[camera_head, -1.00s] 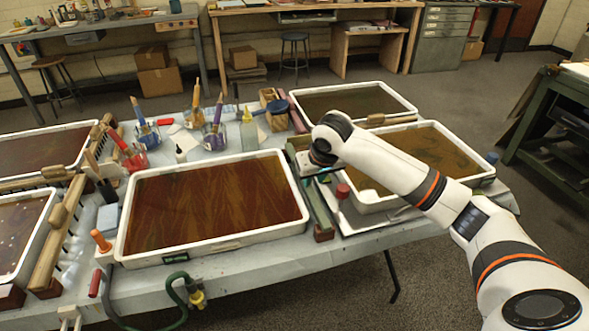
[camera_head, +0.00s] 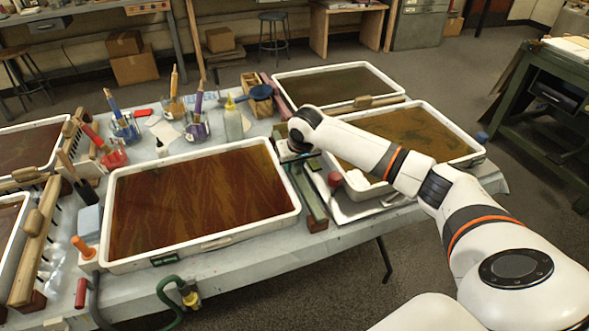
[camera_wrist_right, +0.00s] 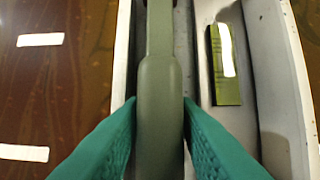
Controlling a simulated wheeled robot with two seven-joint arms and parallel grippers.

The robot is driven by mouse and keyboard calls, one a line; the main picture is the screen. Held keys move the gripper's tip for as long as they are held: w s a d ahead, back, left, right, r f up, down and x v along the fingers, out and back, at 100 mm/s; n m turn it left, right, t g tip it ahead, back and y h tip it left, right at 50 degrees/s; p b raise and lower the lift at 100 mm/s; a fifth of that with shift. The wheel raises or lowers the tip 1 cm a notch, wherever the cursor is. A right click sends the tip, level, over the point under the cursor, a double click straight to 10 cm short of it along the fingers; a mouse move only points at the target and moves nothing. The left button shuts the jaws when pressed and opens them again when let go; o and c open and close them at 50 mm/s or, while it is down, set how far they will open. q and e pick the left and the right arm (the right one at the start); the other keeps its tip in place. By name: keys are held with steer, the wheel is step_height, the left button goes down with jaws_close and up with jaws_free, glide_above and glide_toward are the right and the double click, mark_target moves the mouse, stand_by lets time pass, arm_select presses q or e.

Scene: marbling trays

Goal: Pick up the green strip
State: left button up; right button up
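The green strip (camera_head: 311,197) is a long narrow bar in the gap between the front middle tray (camera_head: 203,243) and the tray on the right (camera_head: 473,157). A dark red block sits under its near end. My right gripper (camera_head: 296,158) is over the strip's far part, its fingers mostly hidden by the wrist in the head view. In the right wrist view the strip (camera_wrist_right: 160,105) runs up the middle, with a wider rounded section between my teal fingers (camera_wrist_right: 160,103). They stand apart, one on each side, very close to it; contact is unclear. My left gripper is not in view.
The tray walls close in on both sides of the strip. A red knob (camera_head: 334,179) stands just right of it. A squeeze bottle (camera_head: 233,122) and brush pots stand behind the front tray. A small green piece (camera_wrist_right: 226,65) shows to the right in the wrist view.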

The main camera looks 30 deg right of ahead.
steer(key=x, duration=0.3)
steer(key=shift+r, duration=0.1)
steer(key=c, duration=0.5)
steer(key=shift+r, duration=0.1)
steer(key=shift+c, duration=0.2)
